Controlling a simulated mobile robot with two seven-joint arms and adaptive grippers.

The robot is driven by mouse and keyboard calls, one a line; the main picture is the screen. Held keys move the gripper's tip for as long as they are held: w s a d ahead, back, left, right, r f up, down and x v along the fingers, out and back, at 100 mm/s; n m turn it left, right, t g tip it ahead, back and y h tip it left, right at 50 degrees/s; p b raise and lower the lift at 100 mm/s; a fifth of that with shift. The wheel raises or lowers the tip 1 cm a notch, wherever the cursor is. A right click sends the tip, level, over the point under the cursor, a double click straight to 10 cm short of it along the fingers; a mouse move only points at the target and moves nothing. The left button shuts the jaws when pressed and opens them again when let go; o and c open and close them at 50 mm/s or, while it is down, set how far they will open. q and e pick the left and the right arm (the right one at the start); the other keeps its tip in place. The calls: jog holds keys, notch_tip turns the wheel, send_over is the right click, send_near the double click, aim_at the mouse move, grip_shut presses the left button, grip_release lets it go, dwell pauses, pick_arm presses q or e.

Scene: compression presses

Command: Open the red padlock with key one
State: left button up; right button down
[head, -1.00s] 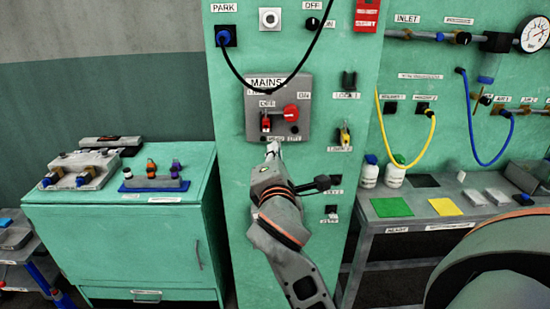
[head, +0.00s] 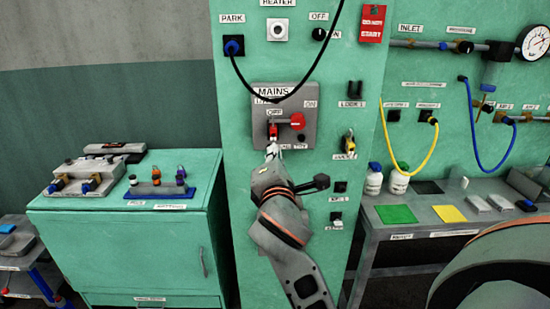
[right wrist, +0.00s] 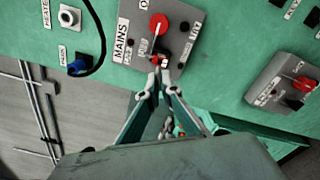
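The red padlock (head: 272,131) hangs on the grey MAINS switch box (head: 259,141), left of the round red handle (head: 298,121). My right gripper (head: 272,149) is just below the padlock, pointing up at it. In the right wrist view the fingertips (right wrist: 159,74) are close together at the small red padlock (right wrist: 163,62). I cannot tell whether they touch it or whether a key is between them. A blue rack (head: 155,191) on the green cabinet holds small pieces with coloured tops; I cannot read which is key one. My left gripper does not show.
Another lock-like piece (head: 349,142) hangs right of the box. A black cable (head: 262,95) loops from the PARK socket across the box's top. The green cabinet (head: 130,250) stands left. A bench (head: 375,229) with green and yellow mats is at right.

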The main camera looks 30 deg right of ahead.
jog(key=shift+x, duration=2.15)
jog(key=shift+x, duration=1.35)
jog(key=c, duration=2.2)
grip_release()
jog(key=v, duration=1.2)
